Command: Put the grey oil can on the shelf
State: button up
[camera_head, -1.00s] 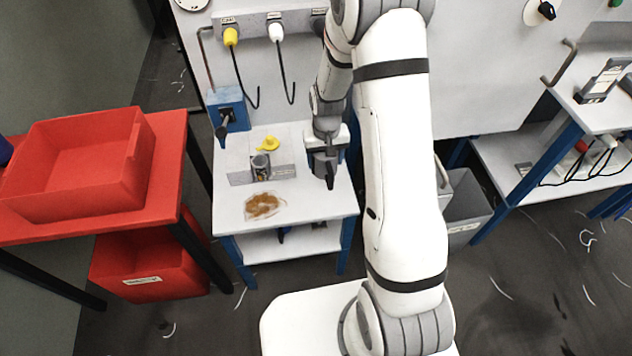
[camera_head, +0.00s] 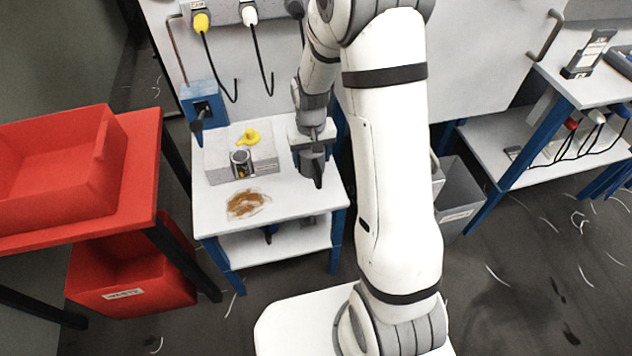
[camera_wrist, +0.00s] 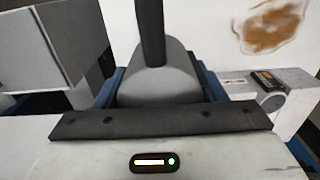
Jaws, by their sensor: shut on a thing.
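My gripper (camera_head: 314,174) hangs over the right side of a small white-topped table (camera_head: 295,197) in the head view, partly behind my own arm. It is shut on the grey oil can. In the wrist view the can (camera_wrist: 165,85) shows as a grey rounded body with a dark upright rod, in front of the black gripper plate. The can's lower part is hidden. Whether it touches the tabletop I cannot tell. The table has a lower white shelf (camera_head: 292,240) with a small dark item on it. Another low shelf (camera_head: 490,150) is under the bench at right.
A brown stain (camera_head: 245,204) marks the table front. A red bin (camera_head: 55,165) stands at left, a grey bin (camera_head: 462,195) at right. Cables hang behind.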

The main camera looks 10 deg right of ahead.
notch_tip(320, 180, down, 8)
jog(key=shift+r, duration=0.1)
dwell(0.4)
jog(key=shift+f+b, duration=0.2)
jog(key=shift+b, duration=0.1)
jog(key=o, duration=1.2)
jog(key=shift+r, duration=0.1)
